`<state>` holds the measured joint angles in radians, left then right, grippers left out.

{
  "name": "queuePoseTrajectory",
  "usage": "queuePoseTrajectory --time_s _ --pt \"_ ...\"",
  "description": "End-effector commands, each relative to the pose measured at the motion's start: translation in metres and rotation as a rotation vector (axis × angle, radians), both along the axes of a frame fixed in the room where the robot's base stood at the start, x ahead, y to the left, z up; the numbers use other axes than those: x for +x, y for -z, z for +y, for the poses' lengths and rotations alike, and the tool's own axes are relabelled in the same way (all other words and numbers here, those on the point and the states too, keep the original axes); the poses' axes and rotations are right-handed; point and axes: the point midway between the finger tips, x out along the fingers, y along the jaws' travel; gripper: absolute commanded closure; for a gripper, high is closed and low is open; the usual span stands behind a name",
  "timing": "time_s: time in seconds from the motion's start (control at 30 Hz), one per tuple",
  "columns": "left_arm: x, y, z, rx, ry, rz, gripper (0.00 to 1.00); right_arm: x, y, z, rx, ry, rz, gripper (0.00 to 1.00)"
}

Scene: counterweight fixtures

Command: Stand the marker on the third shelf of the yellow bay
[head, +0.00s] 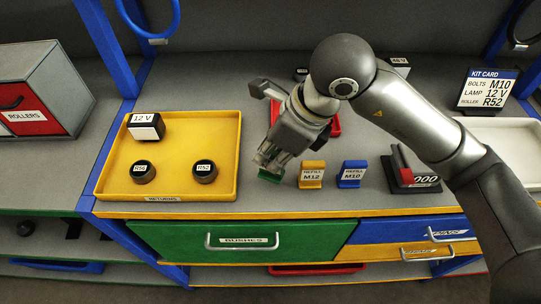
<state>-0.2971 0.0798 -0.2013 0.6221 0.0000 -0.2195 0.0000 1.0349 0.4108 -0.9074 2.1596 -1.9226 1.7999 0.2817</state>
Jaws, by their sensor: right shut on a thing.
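My right gripper (272,161) reaches over the grey worktop from the right and is shut on a small green marker (270,177), mostly hidden by the fingers. I cannot tell whether the marker touches the worktop. Just right of it stand a yellow marker (312,175) labelled REFILL M12 and a blue marker (352,174) labelled REFILL M10, both upright. The bay's worktop has a yellow front edge (300,214). Which shelf is the third cannot be told. My left gripper is not in view.
A yellow tray (231,150) at left holds a 12 V block (146,127) and two round rollers. A red tray (333,124) lies behind my gripper. A red and black fixture (406,172) stands right. Drawers, one green (170,236), are below; a kit card (487,88) stands back right.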

Motion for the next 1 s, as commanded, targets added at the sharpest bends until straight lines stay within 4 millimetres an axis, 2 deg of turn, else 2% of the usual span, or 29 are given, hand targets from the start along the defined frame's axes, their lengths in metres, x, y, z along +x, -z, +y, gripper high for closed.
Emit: queuePoseTrajectory --time_s 0.23,0.5,0.93,0.97,1.0 --pt "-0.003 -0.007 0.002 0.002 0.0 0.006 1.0 0.013 0.019 0.003 0.0 0.002 0.004 1.0" --pt "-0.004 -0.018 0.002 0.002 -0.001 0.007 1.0 0.012 0.044 0.003 0.0 0.0 0.001 1.0" --pt "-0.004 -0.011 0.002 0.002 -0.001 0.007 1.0 0.013 0.051 0.003 0.002 -0.001 -0.001 1.0" --pt "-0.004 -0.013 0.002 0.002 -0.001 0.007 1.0 0.013 0.049 0.003 0.002 -0.001 -0.001 0.82" --pt "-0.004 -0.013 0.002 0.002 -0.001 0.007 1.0 0.013 0.048 0.003 0.001 0.0 0.0 0.77"
